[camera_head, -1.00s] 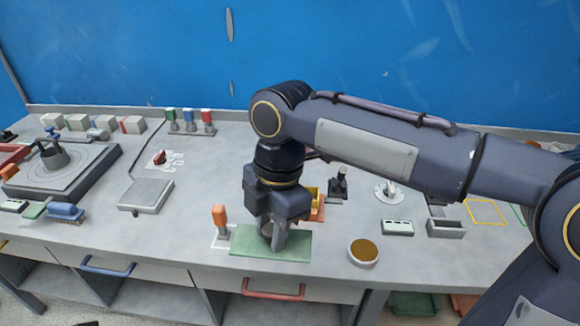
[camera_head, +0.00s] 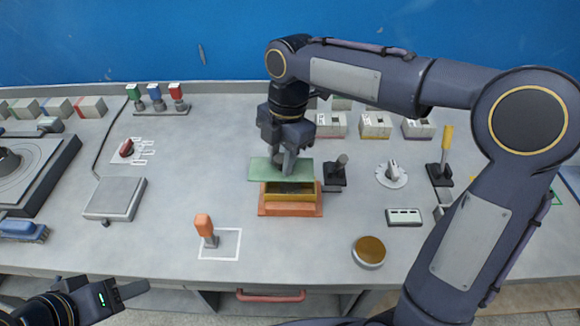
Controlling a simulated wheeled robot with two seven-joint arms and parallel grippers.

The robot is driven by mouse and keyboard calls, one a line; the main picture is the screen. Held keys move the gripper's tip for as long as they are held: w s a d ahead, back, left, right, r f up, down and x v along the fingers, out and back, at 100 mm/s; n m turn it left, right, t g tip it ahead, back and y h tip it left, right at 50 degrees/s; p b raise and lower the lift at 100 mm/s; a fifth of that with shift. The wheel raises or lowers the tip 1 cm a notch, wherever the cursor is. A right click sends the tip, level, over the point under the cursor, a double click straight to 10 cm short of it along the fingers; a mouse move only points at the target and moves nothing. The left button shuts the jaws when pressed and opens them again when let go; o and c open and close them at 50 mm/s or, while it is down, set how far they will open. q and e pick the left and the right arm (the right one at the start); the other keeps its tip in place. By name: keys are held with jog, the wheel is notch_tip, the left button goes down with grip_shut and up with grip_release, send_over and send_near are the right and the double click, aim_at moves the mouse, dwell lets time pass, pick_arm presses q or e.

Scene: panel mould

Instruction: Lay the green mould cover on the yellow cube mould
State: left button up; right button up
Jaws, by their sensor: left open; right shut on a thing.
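The yellow cube mould (camera_head: 288,197) stands on an orange base (camera_head: 290,210) near the middle of the bench. The green mould cover (camera_head: 262,171) is a flat plate just above the mould's back part and sticks out past its left side. I cannot tell whether it touches the mould. My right gripper (camera_head: 287,168) is above the mould, pointing down, shut on the cover. The mould's front wall and part of its inside show below the cover. My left gripper (camera_head: 130,290) is at the lower left, open and empty, off the bench's front edge.
An orange-handled tool (camera_head: 204,229) stands by a white outlined square front left of the mould. A black joystick (camera_head: 336,172) is close on the right. A round brown-topped tin (camera_head: 369,251) stands front right. The bench before the mould is clear.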

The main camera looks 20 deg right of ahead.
jog(key=f, duration=0.1)
jog(key=w+d+f, duration=0.2)
jog(key=f, duration=0.1)
jog(key=shift+w+d, duration=0.1)
jog(key=f, duration=0.4)
jog(key=shift+w+d, duration=0.25)
jog(key=shift+f, duration=0.6)
jog(key=o, duration=1.1)
jog(key=shift+c, duration=0.2)
jog(key=shift+r, duration=0.15)
